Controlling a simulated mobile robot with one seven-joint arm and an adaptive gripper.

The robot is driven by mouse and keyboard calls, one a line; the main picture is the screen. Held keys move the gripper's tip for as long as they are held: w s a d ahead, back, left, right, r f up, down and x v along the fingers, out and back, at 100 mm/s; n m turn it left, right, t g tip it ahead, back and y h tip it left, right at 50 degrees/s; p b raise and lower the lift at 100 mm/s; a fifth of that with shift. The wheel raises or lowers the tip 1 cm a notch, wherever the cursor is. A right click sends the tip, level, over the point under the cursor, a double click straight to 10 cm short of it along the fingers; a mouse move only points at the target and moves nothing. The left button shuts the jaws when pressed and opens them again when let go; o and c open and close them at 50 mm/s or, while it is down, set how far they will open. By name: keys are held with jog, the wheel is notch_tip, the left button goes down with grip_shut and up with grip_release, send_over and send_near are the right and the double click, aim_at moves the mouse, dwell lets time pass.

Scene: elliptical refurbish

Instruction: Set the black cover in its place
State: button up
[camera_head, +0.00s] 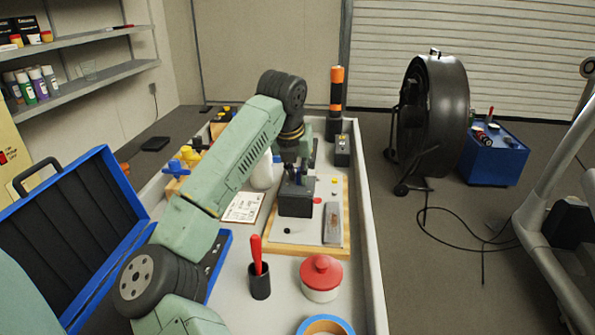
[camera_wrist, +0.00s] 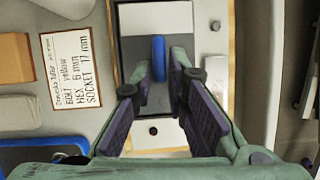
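The black cover (camera_head: 295,200) is a dark box with a blue handle on top, seen in the head view at the light, wood-edged board (camera_head: 335,222). Its grey top (camera_wrist: 143,47) shows in the wrist view, with the upright blue handle (camera_wrist: 158,58) near its middle. My gripper (camera_head: 297,170) is directly above the cover, pointing down. In the wrist view my gripper (camera_wrist: 161,80) has its fingers apart, one on each side of the handle, with small gaps visible. The cover hides the board beneath it, so I cannot tell whether it is seated.
A note card (camera_head: 244,207) lies left of the board. A clear-topped part (camera_head: 332,223) is on the board's right. A red-lidded jar (camera_head: 321,277) and a black cup (camera_head: 259,282) with a red tool stand in front. An open blue case (camera_head: 75,225) is left.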

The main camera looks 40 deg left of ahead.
jog(key=shift+o, duration=1.3)
jog(key=shift+r, duration=0.15)
jog(key=b+v, duration=0.1)
jog(key=v, duration=1.1)
